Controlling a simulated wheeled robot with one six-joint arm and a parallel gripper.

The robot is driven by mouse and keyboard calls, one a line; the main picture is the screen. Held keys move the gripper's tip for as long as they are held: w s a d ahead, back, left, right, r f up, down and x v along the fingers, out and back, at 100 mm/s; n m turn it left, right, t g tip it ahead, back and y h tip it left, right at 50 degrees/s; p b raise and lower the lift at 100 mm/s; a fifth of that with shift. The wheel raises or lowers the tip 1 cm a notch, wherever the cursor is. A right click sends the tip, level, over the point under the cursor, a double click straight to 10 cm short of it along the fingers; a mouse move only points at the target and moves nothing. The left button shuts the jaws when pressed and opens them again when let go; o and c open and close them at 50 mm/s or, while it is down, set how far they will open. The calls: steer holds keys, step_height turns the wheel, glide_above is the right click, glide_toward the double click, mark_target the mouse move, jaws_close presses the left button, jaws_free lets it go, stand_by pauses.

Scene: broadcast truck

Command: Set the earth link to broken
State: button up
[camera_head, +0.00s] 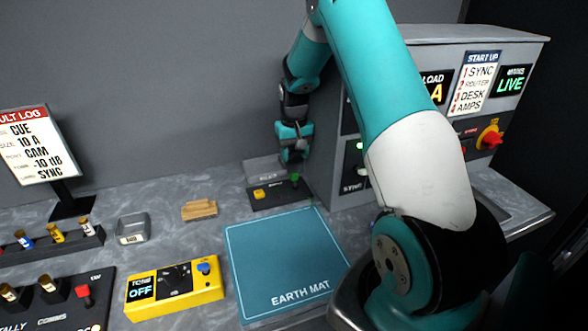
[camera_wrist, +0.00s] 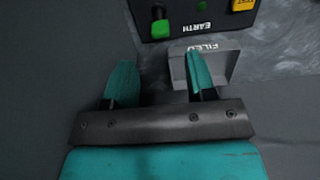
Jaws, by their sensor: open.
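The earth link shows as a green knob (camera_wrist: 160,28) on a black panel (camera_wrist: 185,12) marked EARTH, at the top of the wrist view. In the head view the green knob (camera_head: 295,179) stands on the low black panel (camera_head: 272,200) at the back of the bench, with a yellow button (camera_head: 259,194) to its left. My gripper (camera_head: 293,158) is above and behind this panel in the head view. In the wrist view my gripper (camera_wrist: 158,78) has its two teal fingers apart with nothing between them, and the knob is beyond the fingertips.
A grey tray marked FILED (camera_wrist: 240,64) is close to the right finger. A grey equipment rack (camera_head: 325,150) stands right of the panel. The blue earth mat (camera_head: 280,255) lies in front. A yellow tester (camera_head: 175,290) reading OFF and a tan block (camera_head: 199,210) are left.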

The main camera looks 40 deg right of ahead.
mark_target(295, 180)
step_height(295, 180, down, 7)
steer(key=shift+r+p, duration=0.1)
steer(key=shift+p, duration=0.4)
steer(key=c, duration=0.9)
